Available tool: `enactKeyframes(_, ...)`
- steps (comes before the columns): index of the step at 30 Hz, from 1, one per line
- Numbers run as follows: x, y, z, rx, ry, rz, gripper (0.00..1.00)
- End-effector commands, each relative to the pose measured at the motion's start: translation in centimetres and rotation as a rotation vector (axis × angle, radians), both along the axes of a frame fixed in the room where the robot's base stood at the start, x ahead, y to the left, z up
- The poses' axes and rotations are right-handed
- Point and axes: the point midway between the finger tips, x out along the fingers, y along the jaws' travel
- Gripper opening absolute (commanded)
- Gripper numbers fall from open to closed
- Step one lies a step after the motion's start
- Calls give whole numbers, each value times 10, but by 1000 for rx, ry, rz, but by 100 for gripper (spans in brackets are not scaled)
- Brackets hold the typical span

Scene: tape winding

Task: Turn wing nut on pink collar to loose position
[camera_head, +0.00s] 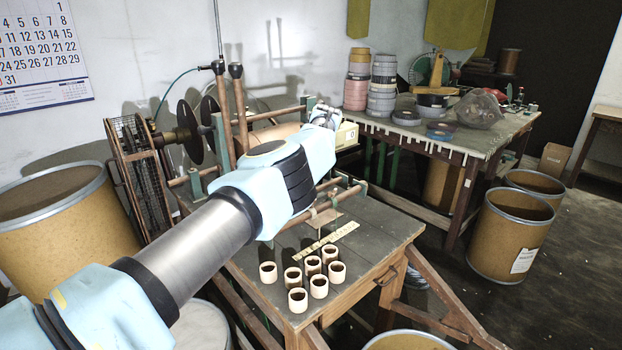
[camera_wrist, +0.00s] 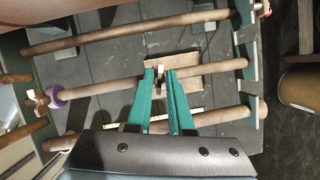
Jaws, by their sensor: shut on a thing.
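In the wrist view, a pinkish-purple collar (camera_wrist: 57,94) sits around a wooden rod near the left side of the frame. It is the only collar of a pink tone that I can make out. My gripper (camera_wrist: 161,76) has green fingers, in the middle of the wrist view, well to the right of this collar. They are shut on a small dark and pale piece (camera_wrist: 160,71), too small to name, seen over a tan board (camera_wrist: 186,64). In the head view my arm hides the fingertips and the collar.
Wooden rods (camera_wrist: 100,35) run across the green-framed winding stand. In the head view, several small tan cups (camera_head: 297,299) and a yellow ruler (camera_head: 325,243) lie on the near table (camera_head: 385,232). Fibre drums (camera_head: 508,235) stand on the right.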

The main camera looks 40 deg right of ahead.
Motion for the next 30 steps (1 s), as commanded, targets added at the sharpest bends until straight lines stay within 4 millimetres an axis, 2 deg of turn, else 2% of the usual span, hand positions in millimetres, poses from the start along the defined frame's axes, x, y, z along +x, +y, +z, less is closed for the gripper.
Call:
enactKeyframes(8,1,1,-1,2,1,2,0)
enactKeyframes(9,1,1,-1,2,1,2,24)
enactKeyframes(15,0,1,-1,1,1,0,46)
enactKeyframes(25,-1,0,2,0,0,0,48)
enactKeyframes(30,-10,2,21,-4,-1,0,48)
